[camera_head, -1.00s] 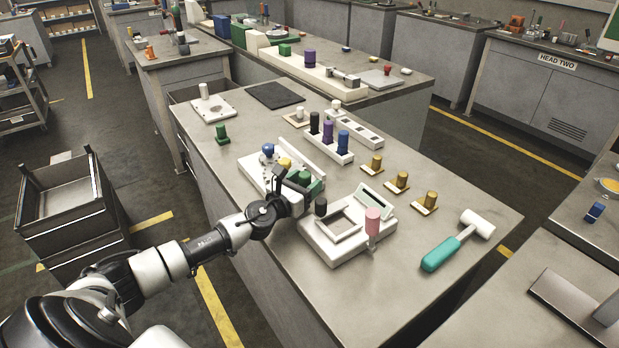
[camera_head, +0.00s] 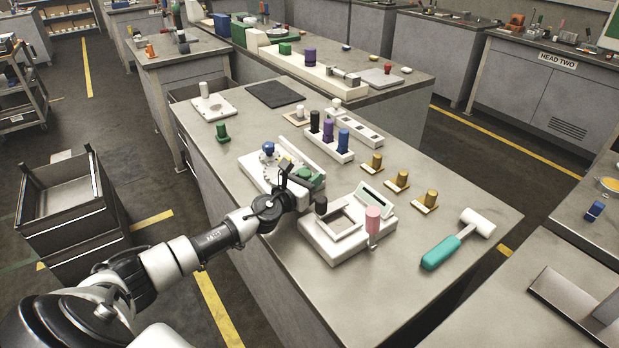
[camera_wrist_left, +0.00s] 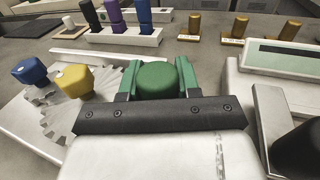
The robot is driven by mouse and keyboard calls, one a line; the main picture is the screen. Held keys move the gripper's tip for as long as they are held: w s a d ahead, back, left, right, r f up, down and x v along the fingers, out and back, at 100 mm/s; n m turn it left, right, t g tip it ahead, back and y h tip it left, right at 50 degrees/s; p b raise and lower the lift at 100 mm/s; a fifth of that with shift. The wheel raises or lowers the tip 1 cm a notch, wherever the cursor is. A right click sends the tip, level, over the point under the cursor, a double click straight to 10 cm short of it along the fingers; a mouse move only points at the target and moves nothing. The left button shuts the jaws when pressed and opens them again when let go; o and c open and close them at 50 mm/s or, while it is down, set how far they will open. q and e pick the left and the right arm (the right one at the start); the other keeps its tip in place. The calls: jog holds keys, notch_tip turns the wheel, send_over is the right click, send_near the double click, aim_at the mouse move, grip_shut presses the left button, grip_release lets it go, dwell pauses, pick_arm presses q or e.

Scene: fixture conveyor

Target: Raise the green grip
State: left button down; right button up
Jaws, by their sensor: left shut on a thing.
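The green grip (camera_wrist_left: 157,80) is a rounded green block in the middle of the left wrist view. It stands between the fingers of my left gripper (camera_wrist_left: 157,86), which is shut on it. In the head view, the left gripper (camera_head: 300,182) is over the near end of the white fixture (camera_head: 250,168), and the green grip (camera_head: 309,174) is partly hidden by it. In the wrist view, a blue knob (camera_wrist_left: 30,72) and a yellow knob (camera_wrist_left: 75,80) stand on toothed wheels to the left. The green grip's lower part is hidden. My right gripper is not seen.
A white scale-like device (camera_head: 352,246) with a black knob and a pink handle (camera_head: 372,220) stands close at the right. Behind are a rack (camera_head: 330,150) of coloured pegs and several brass knobs. A teal-handled mallet (camera_head: 440,254) lies at the front right. Another green knob (camera_head: 222,132) stands at the left.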

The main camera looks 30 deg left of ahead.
pick_arm(q)
notch_tip(320, 180, up, 3)
jog(key=p, duration=0.2)
jog(key=shift+w+f+p, duration=0.1)
jog(key=shift+p, duration=0.2)
jog(key=c, duration=0.8)
grip_release()
jog(key=shift+s+f, duration=0.1)
jog(key=shift+s, duration=0.15)
jog(key=s, duration=0.3)
jog(key=s+b, duration=0.1)
jog(key=s, duration=0.5)
jog(key=shift+a, duration=0.4)
jog(key=shift+s, duration=0.7)
